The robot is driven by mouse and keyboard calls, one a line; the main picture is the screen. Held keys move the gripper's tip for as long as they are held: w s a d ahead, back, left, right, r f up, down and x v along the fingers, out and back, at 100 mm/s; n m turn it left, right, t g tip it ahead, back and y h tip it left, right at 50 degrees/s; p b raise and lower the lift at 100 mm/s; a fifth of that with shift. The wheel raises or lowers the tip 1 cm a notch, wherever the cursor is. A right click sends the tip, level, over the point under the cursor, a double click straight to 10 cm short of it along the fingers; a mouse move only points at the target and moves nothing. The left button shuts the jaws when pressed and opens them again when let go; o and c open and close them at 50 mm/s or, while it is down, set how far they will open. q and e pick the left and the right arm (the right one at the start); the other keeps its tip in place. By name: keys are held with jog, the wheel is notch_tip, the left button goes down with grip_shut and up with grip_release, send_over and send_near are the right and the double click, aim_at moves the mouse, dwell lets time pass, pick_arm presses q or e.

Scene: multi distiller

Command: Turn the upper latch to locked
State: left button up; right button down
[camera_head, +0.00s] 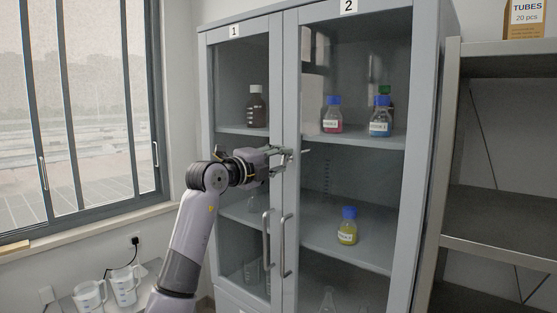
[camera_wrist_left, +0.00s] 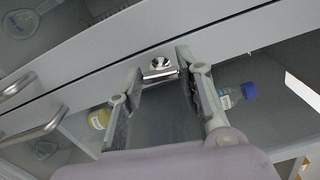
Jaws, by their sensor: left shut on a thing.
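The upper latch (camera_wrist_left: 161,67) is a small shiny metal piece with a round base on the grey door frame of the cabinet (camera_head: 291,60). In the left wrist view it sits between the fingertips of my left gripper (camera_wrist_left: 160,72). In the head view, my left gripper (camera_head: 288,157) reaches in from the left at the seam between doors 1 and 2, above the two door handles. It is shut on the latch. The fingers partly hide the latch, and I cannot tell its exact angle. My right gripper is not in view.
Both glass doors look closed, with long metal handles (camera_head: 266,243) (camera_head: 286,245) below the latch. Bottles stand inside, including a yellow one (camera_head: 347,229). An open shelf rack (camera_head: 500,245) stands right. Plastic jugs (camera_head: 124,287) stand at lower left, below the window.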

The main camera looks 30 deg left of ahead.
pick_arm(q)
jog(key=shift+n, duration=0.9)
jog(key=shift+f, duration=0.1)
jog(key=o, duration=1.2)
jog(key=shift+c, duration=0.2)
jog(key=s+a, duration=0.1)
jog(key=s, duration=1.1)
